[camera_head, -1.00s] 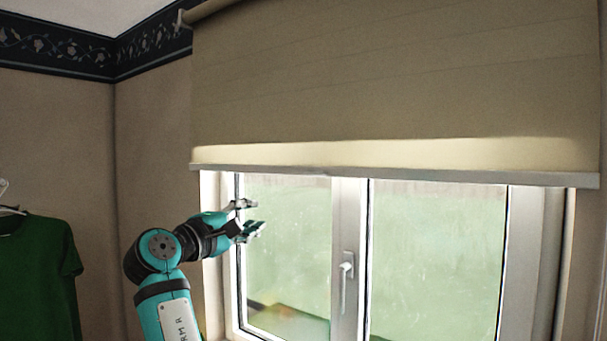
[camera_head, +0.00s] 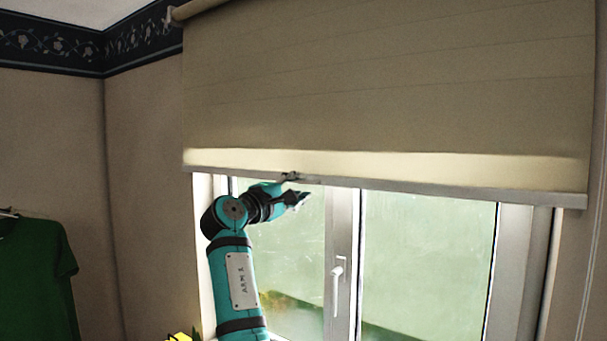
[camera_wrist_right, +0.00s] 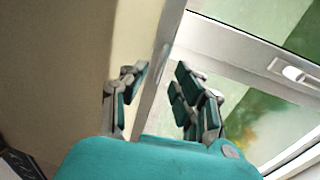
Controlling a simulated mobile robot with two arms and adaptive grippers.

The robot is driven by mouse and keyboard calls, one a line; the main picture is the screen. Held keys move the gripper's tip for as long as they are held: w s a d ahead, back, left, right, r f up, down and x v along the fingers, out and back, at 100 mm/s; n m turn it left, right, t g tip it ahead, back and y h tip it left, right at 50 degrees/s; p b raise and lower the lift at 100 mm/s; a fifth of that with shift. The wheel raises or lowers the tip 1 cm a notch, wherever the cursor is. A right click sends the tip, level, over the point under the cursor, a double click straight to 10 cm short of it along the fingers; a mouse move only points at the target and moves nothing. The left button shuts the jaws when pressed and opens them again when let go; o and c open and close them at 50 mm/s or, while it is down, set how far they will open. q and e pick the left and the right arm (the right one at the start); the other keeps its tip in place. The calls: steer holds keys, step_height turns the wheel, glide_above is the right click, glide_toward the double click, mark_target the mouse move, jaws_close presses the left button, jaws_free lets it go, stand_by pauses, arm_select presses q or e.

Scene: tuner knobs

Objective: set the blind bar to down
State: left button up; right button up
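The blind bar (camera_head: 440,190) is a pale strip along the lower edge of the beige blind (camera_head: 390,90), across the upper part of the window. My right gripper (camera_head: 299,187) is at the bar, left of its middle, with one finger overlapping the bar and the other below it. In the right wrist view the bar (camera_wrist_right: 159,70) runs between the two spread fingers of the right gripper (camera_wrist_right: 160,78). The gripper is open, with visible gaps beside the bar; I cannot tell whether a finger touches it. My left gripper is not in view.
The window frame (camera_head: 342,230) with a white handle (camera_head: 337,272) lies below the bar. A green shirt (camera_head: 38,275) hangs at the left wall. A small yellow thing (camera_head: 180,337) shows at the bottom edge. The right window pane (camera_head: 425,260) has no arm before it.

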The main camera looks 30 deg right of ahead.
steer(key=shift+p+x, duration=0.45)
steer(key=shift+x, duration=1)
steer(key=shift+c, duration=0.2)
jaws_close()
